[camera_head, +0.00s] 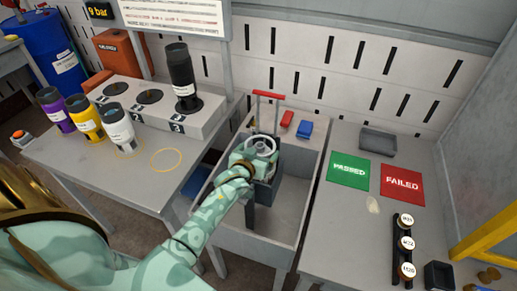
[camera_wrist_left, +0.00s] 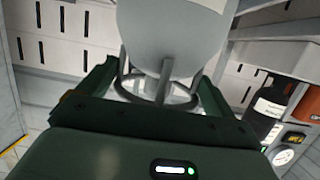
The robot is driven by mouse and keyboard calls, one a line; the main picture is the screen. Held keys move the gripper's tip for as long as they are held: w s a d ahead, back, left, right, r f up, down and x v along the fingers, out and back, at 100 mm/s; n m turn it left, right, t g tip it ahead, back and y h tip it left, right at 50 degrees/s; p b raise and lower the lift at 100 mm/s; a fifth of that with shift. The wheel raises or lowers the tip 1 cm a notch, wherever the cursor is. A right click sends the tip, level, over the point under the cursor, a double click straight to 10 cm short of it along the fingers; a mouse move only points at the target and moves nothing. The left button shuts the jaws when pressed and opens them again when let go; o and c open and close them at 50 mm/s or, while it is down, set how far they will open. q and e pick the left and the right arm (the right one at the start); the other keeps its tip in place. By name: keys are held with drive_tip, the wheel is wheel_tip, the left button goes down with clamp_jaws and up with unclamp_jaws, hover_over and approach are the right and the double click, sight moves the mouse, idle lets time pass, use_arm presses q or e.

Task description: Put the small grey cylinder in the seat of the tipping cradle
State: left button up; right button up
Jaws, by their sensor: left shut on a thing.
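The small grey cylinder (camera_wrist_left: 172,35) is pale grey, and fills the top middle of the left wrist view. Its ringed guard (camera_wrist_left: 128,92) lies between the fingers of my left gripper (camera_wrist_left: 160,87), which is shut on it. In the head view the cylinder's round top (camera_head: 262,143) shows at my left gripper (camera_head: 256,155), and its body is hidden below. The tipping cradle (camera_head: 266,190), dark grey with a red handle (camera_head: 268,95), stands in the grey trough, directly at the gripper. I cannot tell whether the cylinder touches the seat. My right gripper is out of view.
Purple (camera_head: 55,108), yellow (camera_head: 84,117) and pale (camera_head: 117,127) cylinders stand on the left table; a black one (camera_head: 180,75) stands on the grey block. The trough's walls (camera_head: 312,195) surround the cradle. The right table holds green (camera_head: 348,170) and red (camera_head: 402,184) mats and a black stamp rack (camera_head: 404,250).

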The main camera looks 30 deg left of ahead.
use_arm(q)
drive_tip(key=shift+f+b, duration=0.55)
drive_tip(key=shift+f, duration=0.95)
drive_tip(key=o, duration=1.8)
drive_tip(key=shift+f, duration=0.1)
drive_tip(key=shift+c, duration=0.2)
drive_tip(key=p+v, duration=0.3)
drive_tip(key=v, duration=0.9)
drive_tip(key=shift+s, duration=0.1)
